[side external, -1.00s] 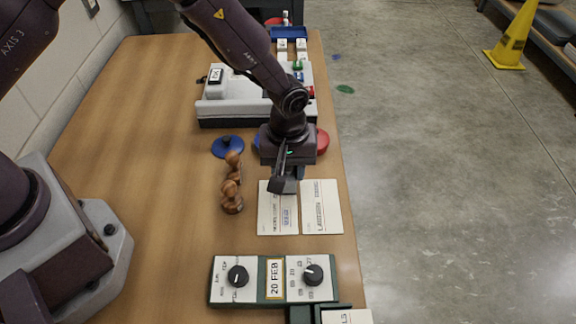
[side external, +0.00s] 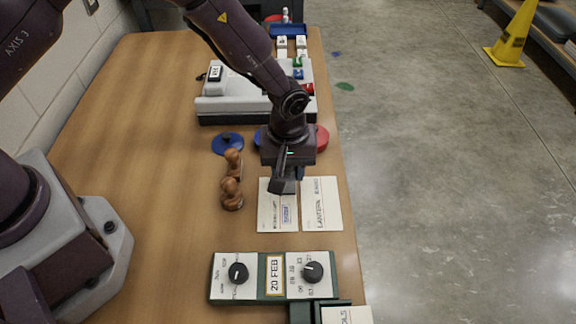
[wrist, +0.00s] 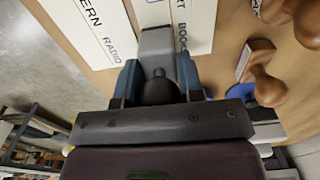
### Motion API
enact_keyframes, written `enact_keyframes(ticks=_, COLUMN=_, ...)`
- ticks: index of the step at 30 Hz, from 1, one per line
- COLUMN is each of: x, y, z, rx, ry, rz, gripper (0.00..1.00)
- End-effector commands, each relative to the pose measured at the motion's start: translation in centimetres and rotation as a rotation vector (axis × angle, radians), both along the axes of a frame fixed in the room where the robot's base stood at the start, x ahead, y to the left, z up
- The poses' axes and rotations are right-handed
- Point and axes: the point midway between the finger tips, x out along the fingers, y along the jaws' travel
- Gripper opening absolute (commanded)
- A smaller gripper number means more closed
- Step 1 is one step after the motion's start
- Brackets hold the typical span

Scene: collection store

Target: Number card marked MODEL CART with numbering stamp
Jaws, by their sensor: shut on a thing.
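My gripper (side external: 284,178) is shut on a grey stamp with a dark round knob. The held stamp (wrist: 157,43) shows between the fingers in the wrist view, and its foot overlaps the left card. I cannot tell whether it touches the card. The left card (side external: 268,215) lies flat with a blue mark near its middle; its title is partly hidden, and the wrist view shows letters like "T BOOK" on it (wrist: 196,25). The right card (side external: 321,205) reads LANTERN RADIO and lies beside it, also in the wrist view (wrist: 92,22). No card legibly reads MODEL CART.
Two wooden-handled stamps (side external: 231,193) stand left of the cards. A blue round pad (side external: 227,143) and a red one (side external: 322,138) lie behind. A dial box (side external: 262,278) showing 20 FEB is in front, near a green holder. A grey machine (side external: 230,108) stands farther back.

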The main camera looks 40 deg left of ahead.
Motion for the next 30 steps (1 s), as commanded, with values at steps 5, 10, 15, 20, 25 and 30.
enact_keyframes(ticks=5, x=0.0, y=0.0, z=-0.1, rx=0.001, ry=0.001, rz=0.0, gripper=0.18)
enact_keyframes(ticks=10, x=0.0, y=0.0, z=0.0, rx=0.001, ry=0.001, rz=0.0, gripper=0.18)
enact_keyframes(ticks=15, x=0.0, y=0.0, z=1.2, rx=0.0, ry=0.0, rz=0.0, gripper=0.18)
enact_keyframes(ticks=20, x=0.0, y=0.0, z=2.5, rx=0.0, ry=-0.001, rz=0.0, gripper=0.18)
enact_keyframes(ticks=25, x=0.0, y=0.0, z=3.9, rx=0.0, ry=-0.001, rz=0.001, gripper=0.18)
enact_keyframes(ticks=30, x=0.0, y=0.0, z=5.3, rx=-0.001, ry=-0.002, rz=0.0, gripper=0.18)
